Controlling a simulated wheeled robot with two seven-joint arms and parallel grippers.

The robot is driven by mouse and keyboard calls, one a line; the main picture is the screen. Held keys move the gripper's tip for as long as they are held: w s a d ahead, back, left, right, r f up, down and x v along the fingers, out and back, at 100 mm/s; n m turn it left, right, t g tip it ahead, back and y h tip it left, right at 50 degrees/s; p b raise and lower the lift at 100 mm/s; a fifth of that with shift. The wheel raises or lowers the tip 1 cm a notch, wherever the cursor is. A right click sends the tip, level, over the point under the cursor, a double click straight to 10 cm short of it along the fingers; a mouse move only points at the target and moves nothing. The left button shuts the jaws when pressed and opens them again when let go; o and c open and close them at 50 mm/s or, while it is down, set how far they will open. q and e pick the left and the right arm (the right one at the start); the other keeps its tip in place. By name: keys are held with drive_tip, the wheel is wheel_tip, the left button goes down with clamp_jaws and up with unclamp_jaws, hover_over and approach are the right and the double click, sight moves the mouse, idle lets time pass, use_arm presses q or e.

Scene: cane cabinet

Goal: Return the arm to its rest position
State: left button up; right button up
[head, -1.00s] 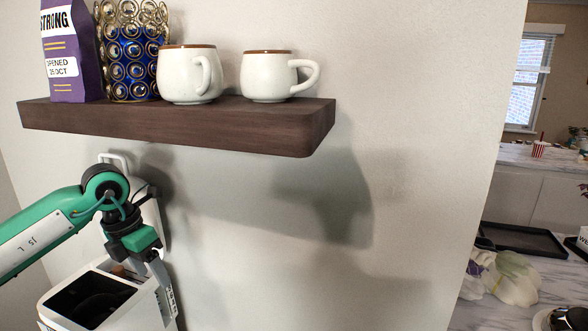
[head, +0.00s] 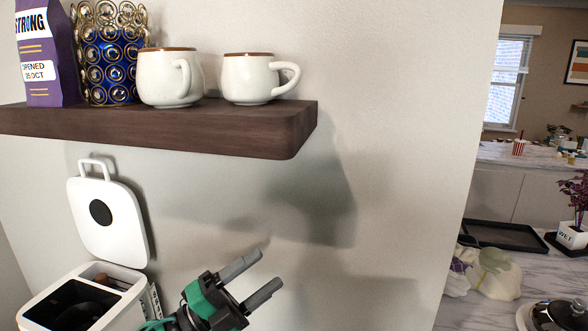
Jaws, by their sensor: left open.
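My left gripper (head: 262,275) is at the bottom middle of the head view, in front of the bare wall and below the shelf. Its two grey fingers point up and to the right and are apart, with nothing between them. It is right of the white bin and clear of it. My right gripper is not in view.
A dark wooden shelf (head: 215,128) juts from the wall above, holding a purple bag (head: 46,60), a blue and gold holder (head: 110,52) and two white mugs (head: 168,80) (head: 248,80). The white bin (head: 122,311) has its lid (head: 108,225) raised. A counter (head: 500,300) lies at the right.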

use_arm(q)
drive_tip(key=s+a+f+n+t+y, duration=0.1)
drive_tip(key=a+f+n+t+y, duration=0.1)
drive_tip(key=a+f+n+y, duration=0.7)
drive_tip(key=s+a+f+n+t+y, duration=0.15)
drive_tip(key=a+f+n+y, duration=0.35)
drive_tip(key=f+n+y, duration=0.9)
drive_tip(key=s+a+f+n+g+h, duration=0.1)
drive_tip(key=s+f+n+g, duration=0.2)
drive_tip(key=s+f+g, duration=0.55)
drive_tip(key=s+a+f+n+g+h, duration=0.2)
drive_tip(key=s+f, duration=0.3)
drive_tip(key=s, duration=0.8)
wheel_tip(320, 180, down, 32)
drive_tip(key=s+r+g, duration=0.1)
drive_tip(key=s+g, duration=0.1)
drive_tip(key=s+a+f, duration=0.3)
drive_tip(key=s+f, duration=1.5)
drive_tip(key=f, duration=0.1)
drive_tip(key=shift+s+f+g, duration=0.2)
drive_tip(key=shift+f+g, duration=0.05)
drive_tip(key=shift+g, duration=0.15)
